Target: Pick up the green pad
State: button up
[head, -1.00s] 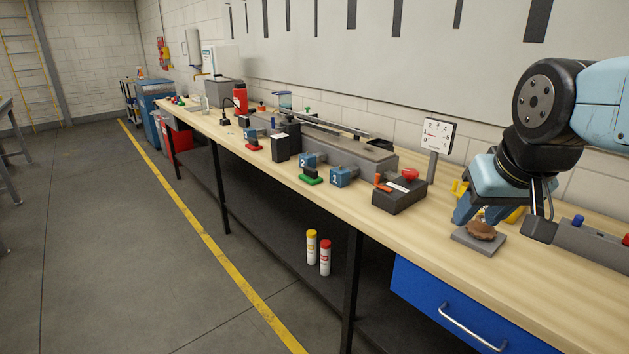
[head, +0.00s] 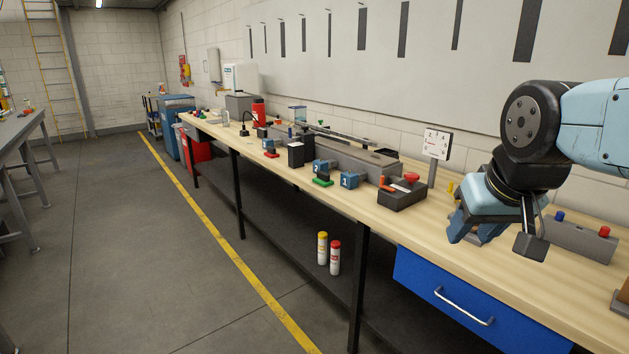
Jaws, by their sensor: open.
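The green pad (head: 322,183) is a small flat green base with a dark upright part on it. It lies near the front edge of the wooden workbench, in front of the blue block marked 2 and left of the blue block (head: 349,180) marked 1. My gripper (head: 495,238) is over the right part of the bench, well to the right of the pad. Its fingers are apart, with nothing seen held between them.
A dark control box (head: 402,196) with a red button and a sign on a post (head: 437,146) stand between the pad and my gripper. A red pad (head: 271,154) lies farther left. The floor left of the bench (head: 150,270) is clear.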

aim_at(324, 179)
jog(key=u, duration=0.6)
jog(key=i, duration=1.95)
jog(key=z, duration=0.75)
jog(key=k, duration=0.75)
jog(key=z, duration=0.2)
jog(key=i, duration=0.8)
jog(key=u, duration=0.1)
